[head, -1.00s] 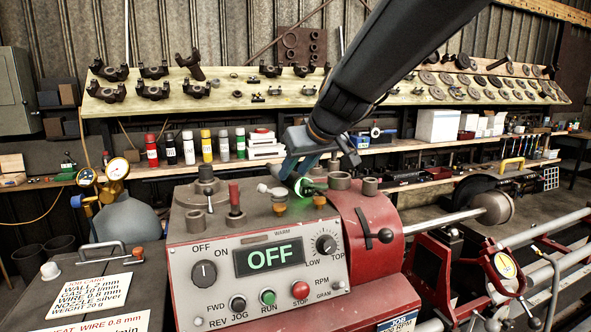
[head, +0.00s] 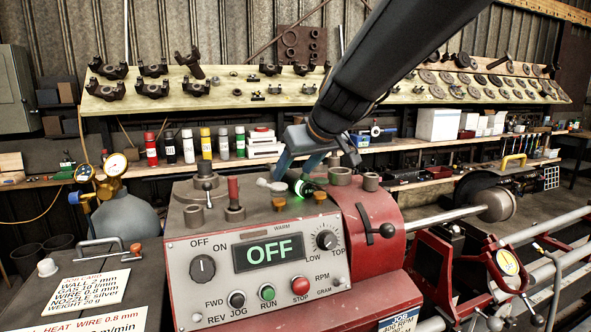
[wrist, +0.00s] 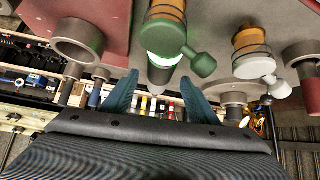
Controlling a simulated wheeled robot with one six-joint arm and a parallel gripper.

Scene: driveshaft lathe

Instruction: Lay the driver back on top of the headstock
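The red headstock (head: 377,200) has a grey front panel reading OFF and several fittings on top. A green-capped fitting (wrist: 170,40) with a side knob and an orange base shows in the wrist view. A grey-tipped cylinder with a bright ring (wrist: 161,72) is in line with it, between my fingertips. My gripper (wrist: 158,103) is open, with gaps on both sides of that tip. In the head view my gripper (head: 297,172) is low over the headstock top, beside a green glow. A red-handled piece (head: 233,190) stands upright on the left. I cannot tell which piece is the driver.
A white-capped fitting (wrist: 255,66) stands beside the green one, and grey rings (head: 340,176) are close to my gripper. A shaft (head: 440,219) runs right from the headstock. A shelf with spray cans (head: 206,144) is behind.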

